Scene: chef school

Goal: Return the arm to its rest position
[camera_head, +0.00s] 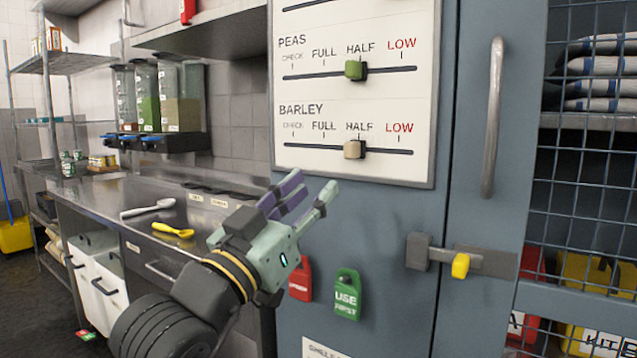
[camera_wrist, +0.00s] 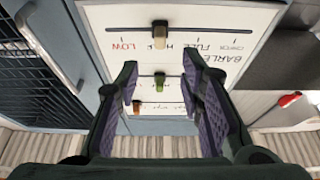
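My gripper (camera_head: 312,190) is raised in front of the grey-blue cabinet, just below the white slider board (camera_head: 300,95). In the wrist view my gripper (camera_wrist: 161,80) has its two purple-padded fingers spread apart with nothing between them. The barley slider (camera_head: 354,149), a cream knob, stands near HALF, and it also shows in the wrist view (camera_wrist: 160,32). The green peas slider (camera_head: 355,70) also stands near HALF. The gripper looks clear of both knobs. My arm reaches up from the bottom of the head view.
A steel counter (camera_head: 100,195) at left bears a white spoon (camera_head: 148,208) and a yellow spoon (camera_head: 172,230). Red (camera_head: 300,280) and green (camera_head: 346,295) tags hang on the cabinet beside my gripper. A door handle (camera_head: 492,118) and a yellow-knobbed latch (camera_head: 460,266) are at right.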

